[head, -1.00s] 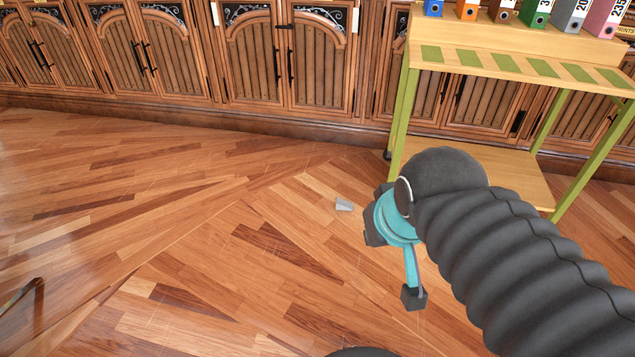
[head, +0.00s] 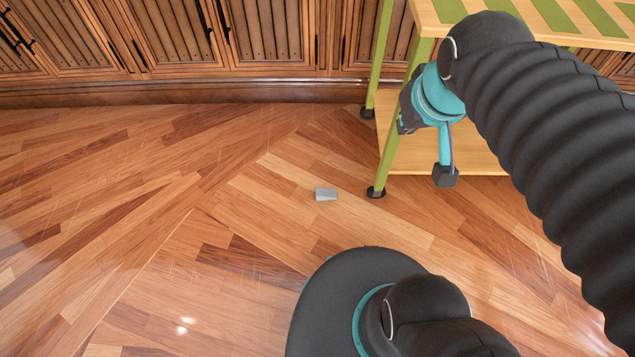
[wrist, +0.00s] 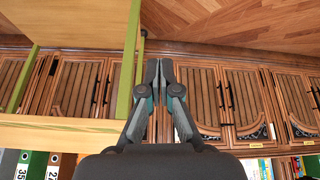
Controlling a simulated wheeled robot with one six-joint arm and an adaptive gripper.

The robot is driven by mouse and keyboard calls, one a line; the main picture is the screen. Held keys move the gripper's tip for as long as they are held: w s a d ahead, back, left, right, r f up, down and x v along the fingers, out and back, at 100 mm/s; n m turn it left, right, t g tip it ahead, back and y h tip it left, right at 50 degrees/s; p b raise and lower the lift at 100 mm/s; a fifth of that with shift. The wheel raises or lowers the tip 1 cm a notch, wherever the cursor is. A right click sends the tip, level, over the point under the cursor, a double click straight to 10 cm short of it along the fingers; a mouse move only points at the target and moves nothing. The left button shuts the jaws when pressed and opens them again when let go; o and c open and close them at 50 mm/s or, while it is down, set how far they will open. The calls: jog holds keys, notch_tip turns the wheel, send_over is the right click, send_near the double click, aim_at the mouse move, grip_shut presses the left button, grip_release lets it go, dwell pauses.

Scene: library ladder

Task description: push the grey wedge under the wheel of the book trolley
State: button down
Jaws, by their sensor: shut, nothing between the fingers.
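The small grey wedge (head: 326,194) lies on the wood floor in the head view, a short gap left of the trolley's near wheel. This small dark wheel (head: 376,192) is at the foot of a green leg of the book trolley (head: 390,150). My gripper (wrist: 160,64) is shut and empty in the wrist view, its two dark fingertips together. In the head view my arm's teal wrist is raised in front of the trolley's left end, and the fingers cannot be made out clearly. The wedge cannot be made out in the wrist view.
Another trolley wheel (head: 367,112) stands farther back, near the wooden cabinets (head: 270,35) along the wall. The trolley's lower shelf (head: 480,150) is low over the floor. The floor left of the wedge is clear. Binders (wrist: 35,165) show in the wrist view.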

jog(key=w+a+f+n+b, duration=0.1)
jog(key=w+a+f+n, duration=0.2)
jog(key=w, duration=0.5)
jog(key=n+g+b, duration=0.4)
jog(key=n, duration=0.5)
send_over(312, 197)
jog(key=w, duration=0.2)
notch_tip(312, 197, down, 35)
jog(key=a+f+n, duration=0.1)
jog(key=f, duration=0.8)
jog(key=s+a+f+n+b, duration=0.1)
jog(key=f, duration=0.9)
jog(key=a+f+n+g, duration=0.1)
jog(key=a+f+n, duration=0.1)
jog(key=f, duration=0.8)
jog(key=shift+s+b, duration=0.3)
jog(key=shift+b, duration=0.05)
jog(key=d, duration=0.3)
jog(key=shift+d+r, duration=0.1)
jog(key=shift+r, duration=0.1)
jog(key=shift+d, duration=0.4)
jog(key=shift+s, duration=0.1)
